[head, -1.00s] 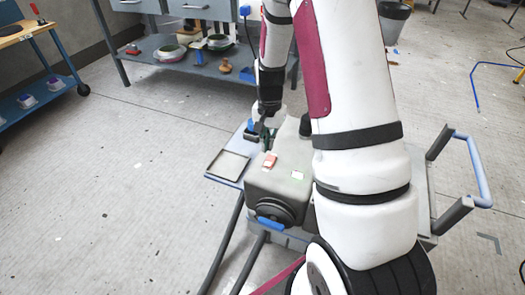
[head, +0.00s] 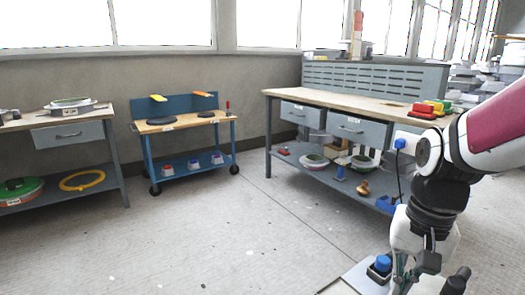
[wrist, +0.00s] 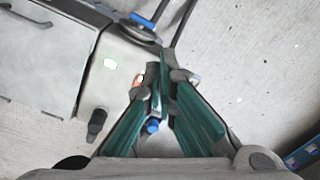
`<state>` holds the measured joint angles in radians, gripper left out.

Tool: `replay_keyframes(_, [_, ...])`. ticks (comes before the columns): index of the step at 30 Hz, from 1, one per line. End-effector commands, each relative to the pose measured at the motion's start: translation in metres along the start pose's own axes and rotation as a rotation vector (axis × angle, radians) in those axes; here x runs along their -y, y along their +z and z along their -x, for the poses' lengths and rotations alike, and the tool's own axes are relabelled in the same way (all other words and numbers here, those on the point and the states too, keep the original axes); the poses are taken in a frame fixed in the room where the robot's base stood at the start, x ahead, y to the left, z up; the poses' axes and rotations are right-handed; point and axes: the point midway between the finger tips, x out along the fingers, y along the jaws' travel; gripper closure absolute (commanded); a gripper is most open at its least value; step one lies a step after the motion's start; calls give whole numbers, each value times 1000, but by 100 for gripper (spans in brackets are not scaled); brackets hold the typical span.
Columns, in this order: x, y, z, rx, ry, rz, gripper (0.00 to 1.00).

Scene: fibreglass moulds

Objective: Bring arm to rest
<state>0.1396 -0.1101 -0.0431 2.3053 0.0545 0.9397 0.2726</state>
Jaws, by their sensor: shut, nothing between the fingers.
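My arm comes in from the right edge of the head view, white with a magenta panel and black joints. My gripper (head: 404,278) hangs down at the bottom right of the head view, where its tips are cut off or hard to make out. In the wrist view its green-lined fingers converge and my gripper (wrist: 165,78) is shut with nothing held. A small red thing (wrist: 138,79) is partly hidden behind the left finger.
A blue-capped item (head: 381,265) stands on a light surface beside my gripper. A long workbench (head: 350,95) with drawers is behind the arm. A blue trolley (head: 185,122) and another bench (head: 60,122) stand further left. The floor (head: 220,220) between is clear.

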Motion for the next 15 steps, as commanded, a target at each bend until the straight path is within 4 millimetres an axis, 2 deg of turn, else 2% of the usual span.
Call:
replay_keyframes(1, [0, 18, 12, -8, -3, 41, 100])
replay_keyframes(6, [-8, 76, 37, -10, 3, 176, 100])
replay_keyframes(12, [-23, 134, 50, -12, 17, 315, 100])
replay_keyframes(15, [-30, 155, 52, -14, 24, 364, 100])
